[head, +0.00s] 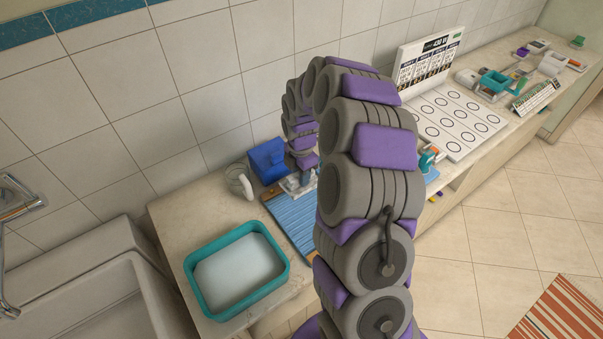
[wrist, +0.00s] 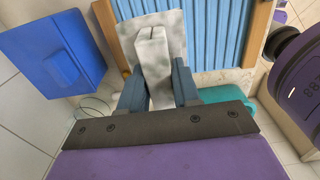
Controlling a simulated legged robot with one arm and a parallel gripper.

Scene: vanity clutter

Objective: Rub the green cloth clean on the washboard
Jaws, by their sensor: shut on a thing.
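My gripper (wrist: 157,85) is shut on a cloth (wrist: 154,27) in the wrist view. The cloth looks pale grey-white and mottled, with little green to see. It is pinched up between the fingers, and its flat part lies over the blue ribs of the washboard (wrist: 222,35), near one edge. The washboard has a wooden frame; in the head view (head: 292,217) it lies on the counter, partly hidden by my arm. In the head view the cloth (head: 292,184) shows as a pale patch under my gripper at the washboard's far end.
A teal basin (head: 190,268) holding pale liquid stands left of the washboard. A blue block-like object (head: 266,158) and a grey-white mug-like vessel (head: 238,181) stand behind. A sink (head: 125,300) is at left. A board with circles (head: 462,122) and clutter lie to the right.

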